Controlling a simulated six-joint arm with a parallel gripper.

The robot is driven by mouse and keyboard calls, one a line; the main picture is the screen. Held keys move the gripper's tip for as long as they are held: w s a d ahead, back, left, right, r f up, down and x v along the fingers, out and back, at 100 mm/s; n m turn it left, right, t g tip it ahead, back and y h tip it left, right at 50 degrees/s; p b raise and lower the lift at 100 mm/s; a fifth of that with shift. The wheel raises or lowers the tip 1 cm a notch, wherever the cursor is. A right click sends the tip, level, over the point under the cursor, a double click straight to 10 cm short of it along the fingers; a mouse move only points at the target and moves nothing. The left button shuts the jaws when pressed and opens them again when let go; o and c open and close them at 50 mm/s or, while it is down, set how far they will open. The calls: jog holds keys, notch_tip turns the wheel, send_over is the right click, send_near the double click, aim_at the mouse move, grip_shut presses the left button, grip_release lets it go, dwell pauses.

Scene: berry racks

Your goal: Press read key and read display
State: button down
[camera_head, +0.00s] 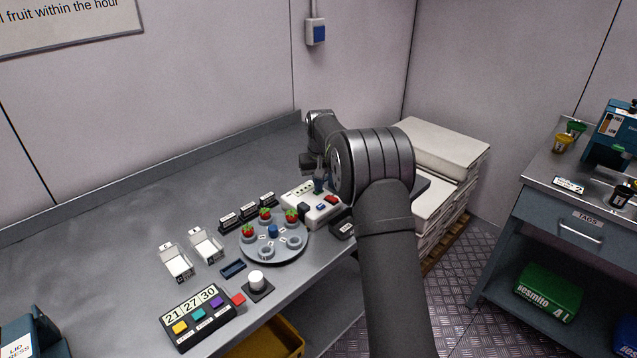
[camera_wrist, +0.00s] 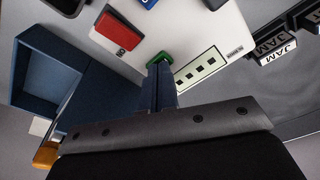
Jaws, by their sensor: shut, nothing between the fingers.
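A white instrument (camera_head: 323,214) stands at the back right of the steel bench. In the wrist view its white top (camera_wrist: 213,32) carries a pale display (camera_wrist: 201,68) showing a row of small dark squares and no digits. A red key (camera_wrist: 117,33), a blue key (camera_wrist: 148,3) and a green key (camera_wrist: 163,57) also show. My gripper (camera_wrist: 160,72) is shut and empty, its fingertips overlapping the green key; I cannot tell if they press it. In the head view my gripper (camera_head: 319,185) is over the instrument beside the display. Which key is the read key is not legible.
A turntable (camera_head: 274,256) with several strawberries stands left of the instrument, with jam-labelled blocks (camera_head: 245,211) behind it. A dark console (camera_head: 198,317) reading 21 27 30, with coloured keys, is at the front. White trays (camera_head: 206,245) sit left. The bench's back left is clear.

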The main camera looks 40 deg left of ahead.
jog(key=shift+r, duration=0.1)
notch_tip(320, 180, up, 8)
dwell(0.8)
jog(key=s+d+r+m, duration=0.6)
jog(key=s+d, duration=0.1)
jog(key=d, duration=0.3)
jog(key=s+d+r+m+h, duration=0.1)
jog(key=s+d+r+m, duration=0.5)
jog(key=d, duration=0.5)
jog(key=shift+s+d+r+g, duration=0.15)
jog(key=shift+s+g, duration=0.25)
jog(key=shift+s, duration=0.7)
dwell(0.4)
